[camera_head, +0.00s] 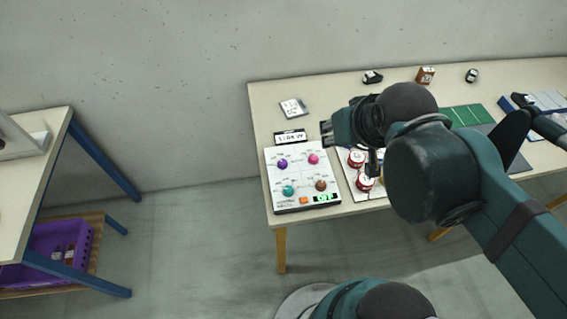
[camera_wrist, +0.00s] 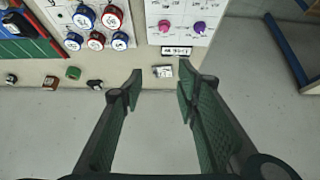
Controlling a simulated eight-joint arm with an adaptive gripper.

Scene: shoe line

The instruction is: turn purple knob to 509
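The purple knob (camera_head: 282,164) is at the upper left of a white control panel (camera_head: 275,187) on the table. It also shows in the wrist view (camera_wrist: 199,27), near the top. A pink knob (camera_head: 314,158), a teal knob (camera_head: 288,190) and a brown knob (camera_head: 321,185) share the panel. A small display (camera_head: 323,198) glows green at the panel's lower right; its digits are too small to read. My gripper (camera_wrist: 158,82) is open and empty in the wrist view, with its fingers wide apart and clear of the knobs. In the head view it is up and right of the panel.
A dark-framed label sign (camera_head: 291,138) stands behind the panel, and a small card device (camera_head: 293,108) lies farther back. Red-and-white round items (camera_head: 364,184) sit right of the panel. Another table with a purple crate (camera_head: 79,239) below stands at left. Floor between the tables is clear.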

